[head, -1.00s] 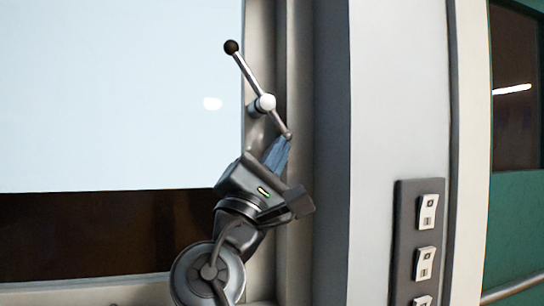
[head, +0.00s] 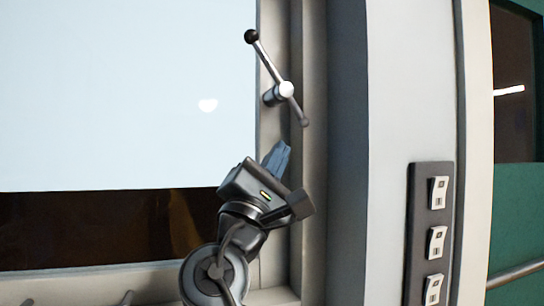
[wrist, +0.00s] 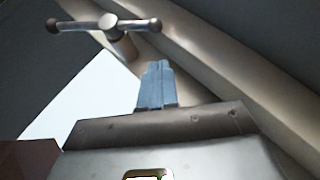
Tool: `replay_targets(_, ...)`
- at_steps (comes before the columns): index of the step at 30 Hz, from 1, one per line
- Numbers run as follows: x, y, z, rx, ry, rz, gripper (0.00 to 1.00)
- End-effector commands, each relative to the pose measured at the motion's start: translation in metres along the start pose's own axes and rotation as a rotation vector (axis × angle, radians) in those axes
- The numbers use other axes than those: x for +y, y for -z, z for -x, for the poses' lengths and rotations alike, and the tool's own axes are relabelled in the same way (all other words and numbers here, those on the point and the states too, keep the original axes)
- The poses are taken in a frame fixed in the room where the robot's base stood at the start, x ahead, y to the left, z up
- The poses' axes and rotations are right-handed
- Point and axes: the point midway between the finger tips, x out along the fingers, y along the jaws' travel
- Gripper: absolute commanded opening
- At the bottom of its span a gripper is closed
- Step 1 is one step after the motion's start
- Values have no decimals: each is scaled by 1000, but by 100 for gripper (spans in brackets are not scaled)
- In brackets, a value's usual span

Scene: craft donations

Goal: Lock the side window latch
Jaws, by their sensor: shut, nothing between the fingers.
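The window latch (head: 286,90) is a metal bar handle on a round hub, fixed to the window frame. In the head view its bar is tilted, with a black ball at the upper left end and a darker tip at the lower right. My gripper (head: 283,148) is just below the lower tip, with a small gap between them. Its blue fingers are together and empty. In the wrist view the latch (wrist: 108,22) spans the top left, beyond and above the fingertips (wrist: 157,66).
The pale window pane (head: 125,95) lies left of the latch, with a dark band below it. A grey wall post stands to the right, carrying a dark panel of white switches (head: 431,240). A green surface (head: 520,215) is at the far right.

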Motion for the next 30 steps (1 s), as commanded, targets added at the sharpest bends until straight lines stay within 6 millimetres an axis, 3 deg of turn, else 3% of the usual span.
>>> replay_targets(12,5,1,68,5,-3,-2,0)
replay_targets(18,7,0,92,3,-2,-1,0)
replay_targets(30,8,-1,98,2,-2,-1,0)
